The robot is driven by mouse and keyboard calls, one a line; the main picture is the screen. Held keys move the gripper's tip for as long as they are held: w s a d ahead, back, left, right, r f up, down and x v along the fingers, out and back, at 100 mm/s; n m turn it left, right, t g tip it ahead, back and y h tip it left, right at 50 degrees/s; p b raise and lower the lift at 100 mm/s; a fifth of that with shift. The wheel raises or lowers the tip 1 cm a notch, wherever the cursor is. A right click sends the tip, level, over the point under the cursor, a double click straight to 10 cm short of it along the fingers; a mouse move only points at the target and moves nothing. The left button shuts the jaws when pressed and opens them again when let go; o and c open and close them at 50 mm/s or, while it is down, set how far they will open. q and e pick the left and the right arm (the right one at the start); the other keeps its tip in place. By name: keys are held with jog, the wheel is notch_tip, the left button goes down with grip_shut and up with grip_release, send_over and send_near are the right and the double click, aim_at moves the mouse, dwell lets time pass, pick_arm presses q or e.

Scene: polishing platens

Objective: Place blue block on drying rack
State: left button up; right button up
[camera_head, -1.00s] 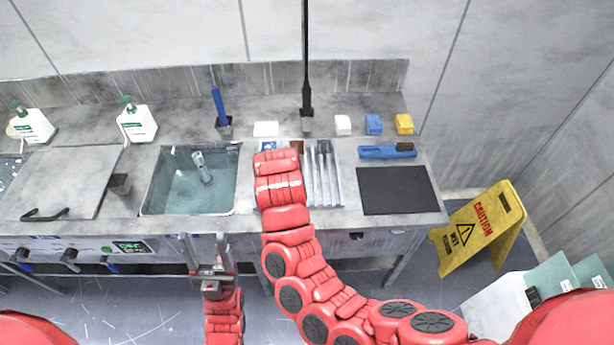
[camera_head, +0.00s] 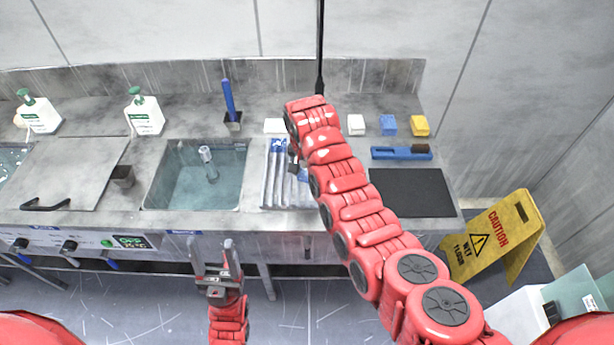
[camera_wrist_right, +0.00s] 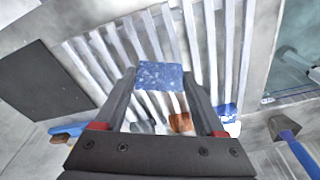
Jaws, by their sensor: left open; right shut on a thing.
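My right gripper (camera_wrist_right: 160,82) is shut on a blue speckled block (camera_wrist_right: 158,75), which sits between its fingertips above the slatted drying rack (camera_wrist_right: 206,45). Whether the block touches the slats I cannot tell. In the head view the rack (camera_head: 272,183) lies right of the sink, its right part hidden by my right arm. Another blue block (camera_wrist_right: 226,112) and a brown block (camera_wrist_right: 180,122) are at the rack's end in the wrist view. My left gripper (camera_head: 211,247) is open and empty in front of the counter, below the sink.
The water-filled sink (camera_head: 200,180) is left of the rack and a black mat (camera_head: 411,192) right. White (camera_head: 355,124), blue (camera_head: 388,125) and yellow (camera_head: 420,125) blocks stand behind a blue brush (camera_head: 400,153). A yellow caution sign (camera_head: 492,238) stands on the floor.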

jog(key=shift+f+p, duration=0.55)
jog(key=shift+f, duration=0.7)
jog(key=shift+f, duration=0.15)
